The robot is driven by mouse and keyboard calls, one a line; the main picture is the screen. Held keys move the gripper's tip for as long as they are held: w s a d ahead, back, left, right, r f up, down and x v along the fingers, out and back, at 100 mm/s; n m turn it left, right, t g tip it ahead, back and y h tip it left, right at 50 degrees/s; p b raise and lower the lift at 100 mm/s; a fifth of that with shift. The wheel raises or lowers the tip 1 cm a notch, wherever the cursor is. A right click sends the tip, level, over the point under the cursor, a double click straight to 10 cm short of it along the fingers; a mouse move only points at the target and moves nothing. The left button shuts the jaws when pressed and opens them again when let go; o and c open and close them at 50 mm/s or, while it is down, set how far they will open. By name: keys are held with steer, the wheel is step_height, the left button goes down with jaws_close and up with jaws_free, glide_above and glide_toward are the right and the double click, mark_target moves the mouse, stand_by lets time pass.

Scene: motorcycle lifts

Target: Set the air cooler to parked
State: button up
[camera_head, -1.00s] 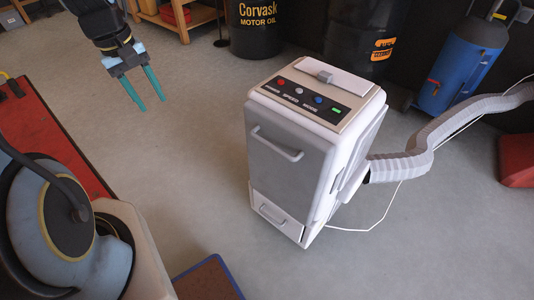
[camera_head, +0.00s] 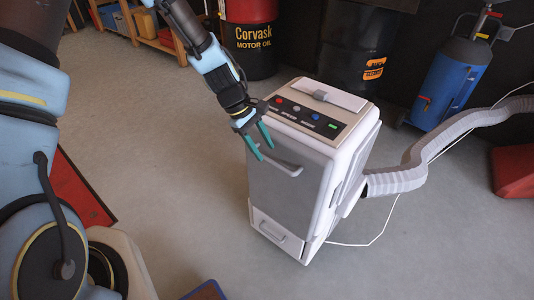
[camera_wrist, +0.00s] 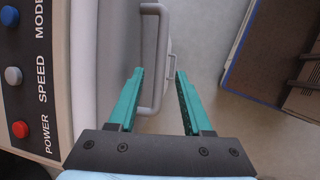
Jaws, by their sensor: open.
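The air cooler (camera_head: 285,185) is a white and grey upright box on the floor. Its top panel has a red POWER button (camera_wrist: 19,129), a white SPEED button (camera_wrist: 13,76), a blue MODE button (camera_wrist: 9,16) and a green light (camera_head: 333,126). The front has an upper bar handle (camera_head: 288,167) and a lower drawer with a small handle (camera_head: 271,229). My gripper (camera_head: 265,152) is open and empty at the upper front, near that handle. In the wrist view the bar lies between the fingers (camera_wrist: 160,72); contact cannot be told.
A ribbed hose (camera_head: 410,172) and thin cable leave the cooler's right side. Oil drums (camera_head: 355,50) and a blue tank (camera_head: 450,75) stand behind. A red piece (camera_head: 80,190) lies at left. The floor (camera_head: 180,160) left of the cooler is clear.

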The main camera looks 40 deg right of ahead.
mark_target(270, 160)
steer(key=shift+x, duration=1.7)
jaws_close()
